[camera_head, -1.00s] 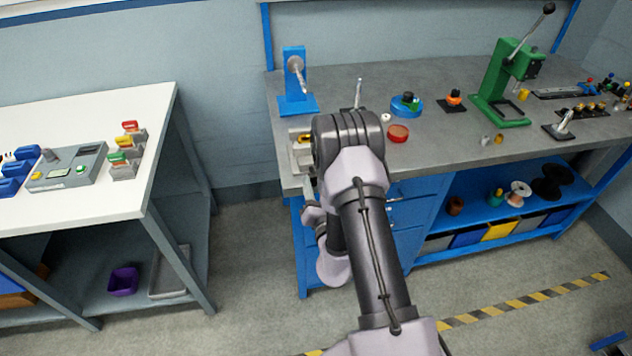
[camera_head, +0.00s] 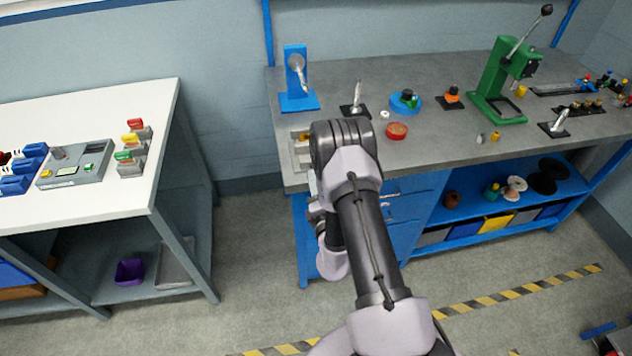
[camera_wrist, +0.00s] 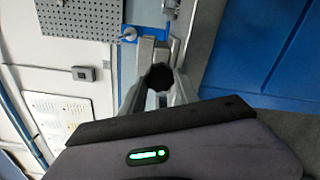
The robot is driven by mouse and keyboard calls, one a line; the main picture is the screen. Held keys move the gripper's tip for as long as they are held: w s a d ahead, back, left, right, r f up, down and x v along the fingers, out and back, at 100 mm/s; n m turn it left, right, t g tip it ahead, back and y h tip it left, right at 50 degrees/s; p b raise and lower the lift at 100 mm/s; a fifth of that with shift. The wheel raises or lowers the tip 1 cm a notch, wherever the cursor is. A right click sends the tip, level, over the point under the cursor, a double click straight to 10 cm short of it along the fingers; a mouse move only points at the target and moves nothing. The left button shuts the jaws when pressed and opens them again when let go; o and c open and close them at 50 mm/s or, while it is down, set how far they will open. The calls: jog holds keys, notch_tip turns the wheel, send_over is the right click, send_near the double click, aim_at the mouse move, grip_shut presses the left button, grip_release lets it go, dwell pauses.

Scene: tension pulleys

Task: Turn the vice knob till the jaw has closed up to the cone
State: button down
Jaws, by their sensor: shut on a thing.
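The vice (camera_head: 298,158) is a pale grey block at the left front corner of the grey workbench in the head view. A small yellow-gold piece, perhaps the cone (camera_head: 304,136), shows on it. My arm covers its right side, so I cannot tell the gap between jaw and cone. The dark, many-sided vice knob (camera_wrist: 160,77) shows in the wrist view between the fingers of my gripper (camera_wrist: 158,88). The gripper is shut on the knob, one finger on each side. In the head view my arm mostly hides the gripper and the knob at the bench's front edge.
On the bench (camera_head: 350,85) stand a blue stand (camera_head: 296,80), a red round dish (camera_head: 397,131), a blue round base (camera_head: 405,103) and a green press (camera_head: 497,85). Blue drawers (camera_head: 405,205) lie below the arm. A white table (camera_head: 90,195) stands left, with floor between.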

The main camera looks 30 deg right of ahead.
jog(key=shift+w+r, duration=0.1)
jog(key=shift+r, duration=0.05)
dwell(0.4)
jog(key=c, duration=0.9)
grip_release()
